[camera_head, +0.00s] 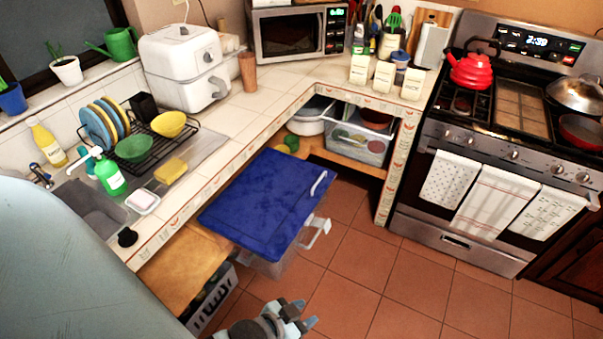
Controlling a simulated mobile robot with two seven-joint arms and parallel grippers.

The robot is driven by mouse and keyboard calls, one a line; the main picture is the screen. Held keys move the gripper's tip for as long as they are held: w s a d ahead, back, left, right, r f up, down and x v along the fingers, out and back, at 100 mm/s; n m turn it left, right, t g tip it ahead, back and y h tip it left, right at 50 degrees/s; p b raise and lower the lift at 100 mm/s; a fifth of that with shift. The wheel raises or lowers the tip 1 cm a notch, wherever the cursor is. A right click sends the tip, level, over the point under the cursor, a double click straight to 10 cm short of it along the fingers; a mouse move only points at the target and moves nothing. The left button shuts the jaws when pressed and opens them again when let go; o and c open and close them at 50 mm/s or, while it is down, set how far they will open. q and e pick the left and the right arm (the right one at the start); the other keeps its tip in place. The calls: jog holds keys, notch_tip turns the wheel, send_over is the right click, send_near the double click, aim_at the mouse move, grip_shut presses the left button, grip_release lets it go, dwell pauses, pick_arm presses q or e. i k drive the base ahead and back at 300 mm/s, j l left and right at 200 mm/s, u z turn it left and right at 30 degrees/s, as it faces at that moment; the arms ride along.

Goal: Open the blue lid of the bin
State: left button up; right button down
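The bin (272,266) is a clear plastic box under the tiled counter, partly out over the floor. Its flat blue lid (262,205) lies on top and looks closed. A white handle (319,183) sits at the lid's right edge, and another white handle (314,233) sticks out from the bin's front side. My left gripper (307,312) is at the bottom of the view, below and in front of the bin, apart from it. Its two fingertips stand apart with nothing seen between them. My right gripper is not in view.
The tiled counter (240,160) edge runs along the bin's left and far sides. A wooden shelf (182,268) is left of the bin. A clear container (357,140) stands on a shelf behind. The oven (480,205) is at the right. The tiled floor (400,290) is clear.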

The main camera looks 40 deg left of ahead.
aim_at(262, 211)
jog(key=i+u, duration=0.1)
jog(key=u, duration=0.65)
jog(key=i+l+u, duration=0.1)
jog(key=u, duration=0.7)
jog(key=i+l+u, duration=0.25)
jog(key=l+u, duration=0.3)
jog(key=i+l+u, duration=0.25)
jog(key=l, duration=0.2)
jog(key=l+u, duration=0.3)
jog(key=l, duration=0.75)
jog(key=i+l, duration=0.1)
jog(key=l, duration=0.6)
jog(key=i+l, duration=0.1)
jog(key=l, duration=0.6)
